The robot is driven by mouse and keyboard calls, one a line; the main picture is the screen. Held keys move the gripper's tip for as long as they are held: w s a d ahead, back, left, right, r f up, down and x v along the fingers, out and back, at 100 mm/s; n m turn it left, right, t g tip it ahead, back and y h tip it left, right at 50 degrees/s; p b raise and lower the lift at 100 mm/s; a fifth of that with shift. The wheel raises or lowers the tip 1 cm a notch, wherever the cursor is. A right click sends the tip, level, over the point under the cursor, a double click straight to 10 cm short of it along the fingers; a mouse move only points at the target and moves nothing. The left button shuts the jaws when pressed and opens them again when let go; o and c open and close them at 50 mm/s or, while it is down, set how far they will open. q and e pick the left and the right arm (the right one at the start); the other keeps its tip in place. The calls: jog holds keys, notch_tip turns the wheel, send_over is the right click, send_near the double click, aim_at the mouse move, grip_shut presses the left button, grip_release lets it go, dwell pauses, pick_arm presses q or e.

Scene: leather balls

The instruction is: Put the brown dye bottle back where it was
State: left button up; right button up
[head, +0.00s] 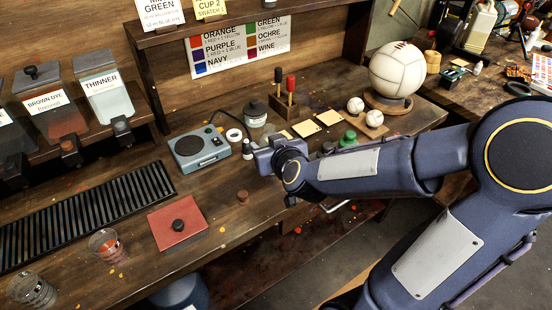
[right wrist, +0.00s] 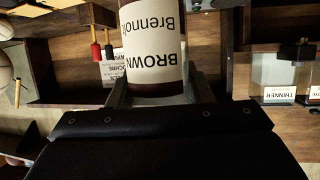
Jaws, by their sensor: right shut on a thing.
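The brown dye bottle (right wrist: 155,45), with a white label reading BROWN, is between the two fingers of my right gripper (right wrist: 155,92) in the right wrist view. The gripper is shut on it. In the head view my right gripper (head: 262,155) is above the workbench, right of the blue-grey scale, and the bottle is mostly hidden there. My left gripper is not in view.
The scale (head: 199,147) and a dark-lidded jar (head: 255,113) stand close by. A black slatted rack (head: 85,215) and glasses (head: 105,245) are left. A white ball (head: 397,70) stands at right.

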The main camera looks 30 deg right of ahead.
jog(key=w+d+f, duration=0.2)
jog(key=f, duration=0.1)
jog(key=w+d+f+b, duration=0.1)
jog(key=w+d+f, duration=0.1)
jog(key=f, duration=0.2)
jog(key=w+d+f+b, duration=0.1)
jog(key=w+d+f, duration=0.1)
jog(key=f, duration=0.1)
jog(key=shift+w+d+f, duration=0.15)
jog(key=shift+w+f, duration=0.15)
jog(key=shift+f, duration=0.1)
jog(key=shift+f+b, duration=0.2)
jog(key=shift+b, duration=0.2)
jog(key=o, duration=1.1)
